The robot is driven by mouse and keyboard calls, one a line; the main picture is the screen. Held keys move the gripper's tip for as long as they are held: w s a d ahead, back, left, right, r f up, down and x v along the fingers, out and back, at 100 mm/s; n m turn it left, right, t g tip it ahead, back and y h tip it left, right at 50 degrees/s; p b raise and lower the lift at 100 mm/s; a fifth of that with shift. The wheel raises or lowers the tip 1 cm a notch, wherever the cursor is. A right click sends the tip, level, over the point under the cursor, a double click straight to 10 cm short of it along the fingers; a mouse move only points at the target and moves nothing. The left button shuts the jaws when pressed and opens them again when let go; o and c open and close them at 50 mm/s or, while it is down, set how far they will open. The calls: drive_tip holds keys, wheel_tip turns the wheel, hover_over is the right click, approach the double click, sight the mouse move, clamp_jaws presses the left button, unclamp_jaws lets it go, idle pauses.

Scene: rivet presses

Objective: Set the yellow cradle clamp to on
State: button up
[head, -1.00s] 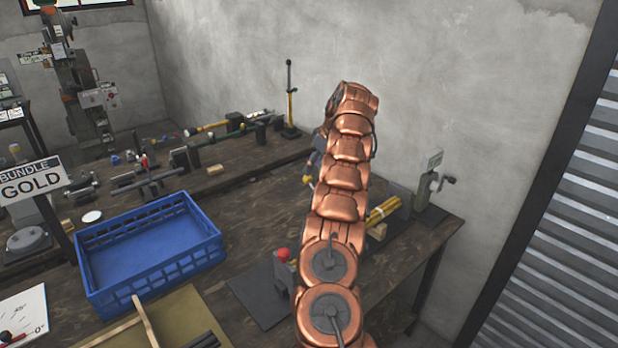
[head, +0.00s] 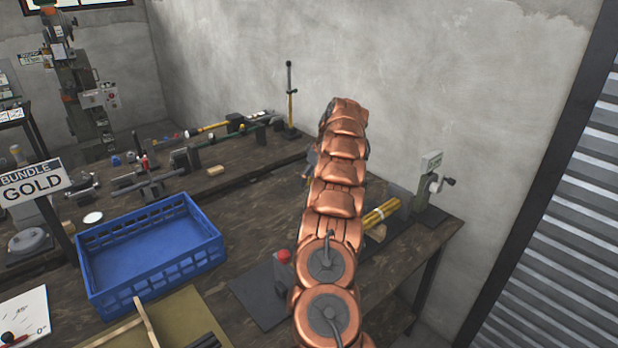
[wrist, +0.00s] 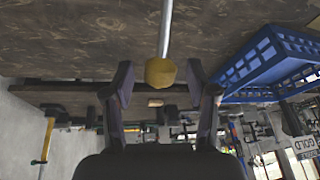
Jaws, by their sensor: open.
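A yellow knob (wrist: 160,72) on a pale metal rod (wrist: 166,25) shows in the wrist view; it looks like the clamp's lever. My gripper (wrist: 160,84) is open, with one finger on each side of the knob. I see gaps between the knob and both fingers; how far the knob sits in depth between them is hard to tell. In the head view my copper arm hides the gripper and most of the clamp. A bundle of yellow rods (head: 381,212) lies just right of my arm.
A blue crate (head: 150,250) stands left of my arm, also in the wrist view (wrist: 262,66). A red button (head: 283,255) is close beside my arm. A crank device (head: 430,190) stands at the right table end, near the wall.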

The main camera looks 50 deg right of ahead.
clamp_jaws()
idle(0.3)
